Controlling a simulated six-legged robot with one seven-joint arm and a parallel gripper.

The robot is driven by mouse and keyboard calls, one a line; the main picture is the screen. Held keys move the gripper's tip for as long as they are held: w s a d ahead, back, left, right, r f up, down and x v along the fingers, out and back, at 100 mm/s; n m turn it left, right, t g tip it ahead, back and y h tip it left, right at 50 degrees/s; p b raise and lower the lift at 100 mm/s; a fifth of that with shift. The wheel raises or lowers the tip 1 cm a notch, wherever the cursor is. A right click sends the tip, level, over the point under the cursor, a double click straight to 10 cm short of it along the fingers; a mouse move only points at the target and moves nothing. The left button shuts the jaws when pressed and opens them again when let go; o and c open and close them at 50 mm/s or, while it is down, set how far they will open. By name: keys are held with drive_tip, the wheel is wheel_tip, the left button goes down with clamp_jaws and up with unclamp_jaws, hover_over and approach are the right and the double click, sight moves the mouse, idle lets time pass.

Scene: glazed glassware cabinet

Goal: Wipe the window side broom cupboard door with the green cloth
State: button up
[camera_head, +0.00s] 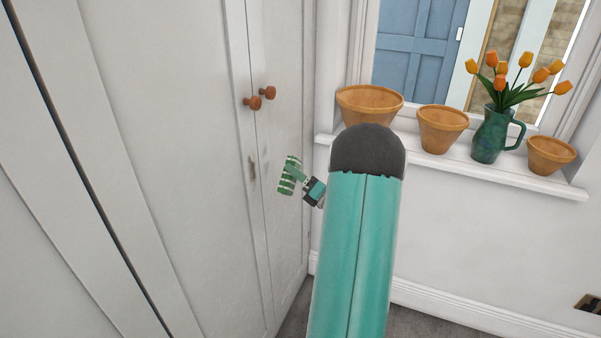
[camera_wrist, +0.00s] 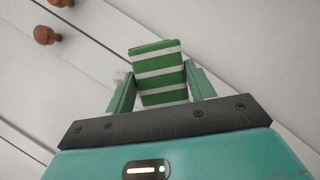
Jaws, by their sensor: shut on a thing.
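The green cloth (camera_wrist: 158,72), with white stripes, is a folded pad between the two fingers of my gripper (camera_wrist: 161,90) in the wrist view. My gripper is shut on it. In the head view the cloth (camera_head: 289,175) and my gripper (camera_head: 300,181) are in front of the window side broom cupboard door (camera_head: 281,130), the narrow white door nearest the window. The cloth is close to this door, but I cannot tell whether it touches. A brownish smudge (camera_head: 252,172) shows near the door's left edge. My teal arm hides part of the wall and sill.
The other cupboard door (camera_head: 165,130) is on the left. Two round wooden knobs (camera_head: 260,98) stick out near the seam, above the cloth. The windowsill (camera_head: 480,172) bears several terracotta pots (camera_head: 442,128) and a green jug of orange tulips (camera_head: 492,135), right of my arm.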

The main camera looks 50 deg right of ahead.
sight(271, 142)
drive_tip(key=shift+w+a, duration=0.25)
drive_tip(key=shift+w, duration=0.6)
drive_tip(key=shift+w+a, duration=0.25)
drive_tip(key=shift+w, duration=0.65)
drive_tip(key=shift+w+a, duration=0.25)
drive_tip(key=shift+w, duration=0.6)
drive_tip(key=shift+w+a, duration=0.3)
drive_tip(key=shift+w, duration=0.65)
drive_tip(key=shift+w+d, duration=0.25)
drive_tip(key=shift+d, duration=0.75)
drive_tip(key=shift+w+d, duration=0.2)
drive_tip(key=shift+d, duration=0.75)
drive_tip(key=shift+w+r, duration=0.15)
drive_tip(key=shift+r, duration=1)
drive_tip(key=shift+s+a, duration=0.3)
drive_tip(key=shift+a, duration=0.7)
drive_tip(key=shift+s+a, duration=0.25)
drive_tip(key=shift+a, duration=0.75)
drive_tip(key=shift+s+r, duration=0.1)
drive_tip(key=shift+r, duration=1)
drive_tip(key=shift+w+d, duration=0.25)
drive_tip(key=shift+d, duration=0.4)
drive_tip(key=shift+w+d, duration=0.2)
drive_tip(key=shift+d, duration=0.45)
drive_tip(key=shift+w+d, duration=0.25)
drive_tip(key=shift+d, duration=0.4)
